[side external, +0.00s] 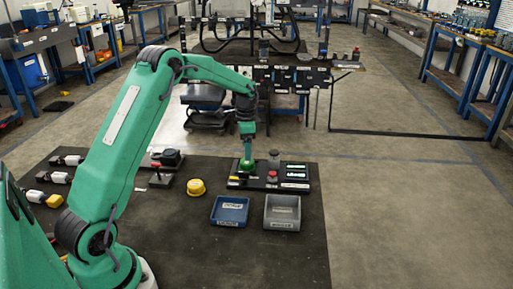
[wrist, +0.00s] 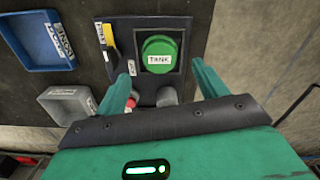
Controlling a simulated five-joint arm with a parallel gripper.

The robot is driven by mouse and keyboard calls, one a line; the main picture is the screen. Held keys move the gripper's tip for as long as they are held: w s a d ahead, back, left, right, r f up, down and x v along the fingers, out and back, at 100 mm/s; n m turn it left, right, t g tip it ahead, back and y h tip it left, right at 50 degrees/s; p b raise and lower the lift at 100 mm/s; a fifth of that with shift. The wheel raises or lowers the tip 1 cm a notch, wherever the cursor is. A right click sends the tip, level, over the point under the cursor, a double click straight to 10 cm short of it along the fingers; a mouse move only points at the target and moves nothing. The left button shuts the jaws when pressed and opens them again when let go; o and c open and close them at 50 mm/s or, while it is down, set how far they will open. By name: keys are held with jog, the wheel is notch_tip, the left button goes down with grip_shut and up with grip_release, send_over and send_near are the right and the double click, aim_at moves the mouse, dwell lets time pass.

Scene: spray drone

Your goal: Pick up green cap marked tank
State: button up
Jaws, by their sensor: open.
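The green cap (wrist: 160,52) carries a white label reading TANK and sits on a dark panel (wrist: 118,28) in the wrist view. It also shows in the side external view (side external: 247,166), right below my gripper. My gripper (wrist: 165,72) is open, with its two green fingers on either side of the cap's near side in the wrist view. The cap appears to lie between or just beyond the fingertips; contact cannot be told. In the side view my gripper (side external: 247,153) points straight down over the cap.
A yellow switch (wrist: 108,38) and a red knob (wrist: 130,103) share the panel. A blue tray (side external: 230,211) and a grey tray (side external: 282,213) stand in front of it. A yellow cap (side external: 196,188) lies left on the dark mat (side external: 180,245). A grey cylinder (side external: 274,159) stands right of the cap.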

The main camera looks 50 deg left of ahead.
jog(key=shift+f, duration=2.5)
jog(key=c, duration=1.2)
jog(key=shift+o, duration=0.2)
jog(key=shift+r, duration=0.15)
jog(key=shift+r, duration=0.55)
jog(key=r, duration=0.3)
jog(key=shift+d+r, duration=0.1)
jog(key=shift+d, duration=0.25)
jog(key=s+d+r, duration=0.2)
jog(key=d+r, duration=0.4)
jog(key=d, duration=0.5)
jog(key=shift+r, duration=0.2)
